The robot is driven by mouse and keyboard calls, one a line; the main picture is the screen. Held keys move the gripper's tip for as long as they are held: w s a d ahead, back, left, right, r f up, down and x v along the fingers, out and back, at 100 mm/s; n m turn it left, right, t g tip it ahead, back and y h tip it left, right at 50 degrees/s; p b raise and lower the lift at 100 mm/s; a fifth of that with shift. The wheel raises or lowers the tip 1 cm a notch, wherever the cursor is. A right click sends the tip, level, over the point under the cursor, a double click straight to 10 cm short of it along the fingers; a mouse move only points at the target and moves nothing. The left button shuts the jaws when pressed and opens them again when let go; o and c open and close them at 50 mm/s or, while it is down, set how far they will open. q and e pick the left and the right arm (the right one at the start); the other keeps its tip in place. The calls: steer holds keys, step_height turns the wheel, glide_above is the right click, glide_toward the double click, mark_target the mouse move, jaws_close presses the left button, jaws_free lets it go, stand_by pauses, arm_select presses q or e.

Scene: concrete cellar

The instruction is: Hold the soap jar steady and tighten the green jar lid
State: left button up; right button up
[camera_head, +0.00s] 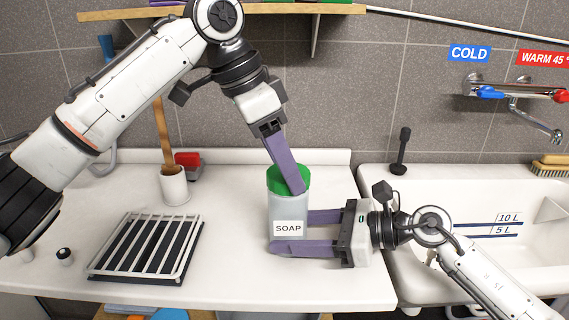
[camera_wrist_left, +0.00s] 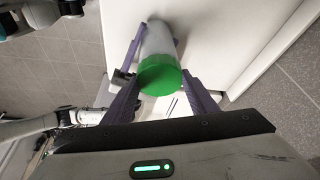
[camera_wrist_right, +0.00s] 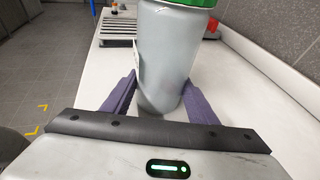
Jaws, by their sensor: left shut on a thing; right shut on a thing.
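The soap jar (camera_head: 289,212) is a pale grey cylinder with a SOAP label, standing upright on the white counter. The green jar lid (camera_head: 283,180) sits on its top. My left gripper (camera_head: 299,190) reaches down from above and is shut on the lid, one finger across its front; the left wrist view shows the lid (camera_wrist_left: 159,76) between both fingers. My right gripper (camera_head: 290,232) comes in level from the right and is shut on the lower jar body. The jar body (camera_wrist_right: 172,60) stands between its fingers in the right wrist view. The jar's far side is hidden.
A slatted rack (camera_head: 146,246) lies on the counter (camera_head: 225,275) to the left. A white cup (camera_head: 174,187) with a wooden handle and a red object (camera_head: 188,160) stand behind. A sink (camera_head: 500,215) with taps is at the right. A shelf (camera_head: 335,8) hangs above.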

arm_select(q)
steer(key=m+g, duration=0.2)
steer(key=m, duration=0.3)
steer(key=shift+w, duration=0.15)
steer(key=o, duration=1.3)
steer(key=shift+a, duration=0.1)
steer(key=v, duration=1.2)
arm_select(e)
steer(key=o, duration=0.9)
steer(key=shift+d, duration=0.1)
